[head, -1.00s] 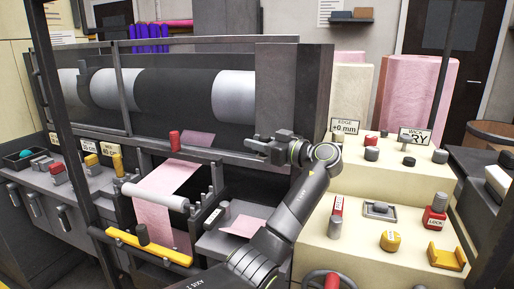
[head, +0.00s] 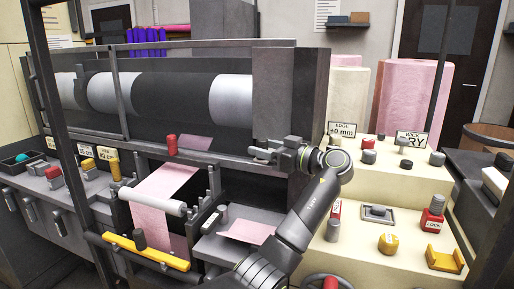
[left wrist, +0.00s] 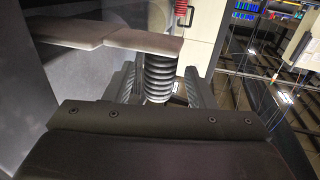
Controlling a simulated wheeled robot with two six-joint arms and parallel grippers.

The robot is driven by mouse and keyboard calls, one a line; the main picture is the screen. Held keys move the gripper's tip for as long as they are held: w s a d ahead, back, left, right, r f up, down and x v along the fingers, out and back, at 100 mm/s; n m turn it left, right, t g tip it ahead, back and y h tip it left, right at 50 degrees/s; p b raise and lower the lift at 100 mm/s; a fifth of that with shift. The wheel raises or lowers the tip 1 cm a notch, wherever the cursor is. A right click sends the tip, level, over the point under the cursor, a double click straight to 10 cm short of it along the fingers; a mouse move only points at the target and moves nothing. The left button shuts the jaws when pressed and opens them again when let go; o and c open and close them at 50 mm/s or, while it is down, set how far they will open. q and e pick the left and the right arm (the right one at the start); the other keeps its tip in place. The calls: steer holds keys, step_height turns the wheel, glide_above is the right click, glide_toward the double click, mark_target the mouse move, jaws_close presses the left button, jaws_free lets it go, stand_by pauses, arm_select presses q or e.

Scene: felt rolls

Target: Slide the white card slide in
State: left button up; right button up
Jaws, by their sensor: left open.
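I cannot pick out a white card slide for certain in either view. My left gripper (head: 264,152) is open at the right end of the machine's grey front rail, in front of the dark end housing. In the left wrist view, a dark ribbed grip (left wrist: 158,78) stands between the two spread fingers of my left gripper (left wrist: 160,88). A pale flat bar (left wrist: 115,38) reaches to the top of that grip; whether it is the card slide I cannot tell. Whether the fingers touch the grip is unclear. My right gripper is not in view.
A pink sheet (head: 165,185) runs down over a white roller (head: 152,200). A pink piece lies on a grey tray (head: 225,250). Cream consoles with knobs and a red LOCK block (head: 433,218) stand at the right. A yellow bar (head: 145,251) crosses the lower front.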

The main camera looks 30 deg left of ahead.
arm_select(q)
steer(key=d+b, duration=0.1)
steer(key=d, duration=1.3)
steer(key=shift+s+d, duration=0.15)
steer(key=shift+d, duration=0.1)
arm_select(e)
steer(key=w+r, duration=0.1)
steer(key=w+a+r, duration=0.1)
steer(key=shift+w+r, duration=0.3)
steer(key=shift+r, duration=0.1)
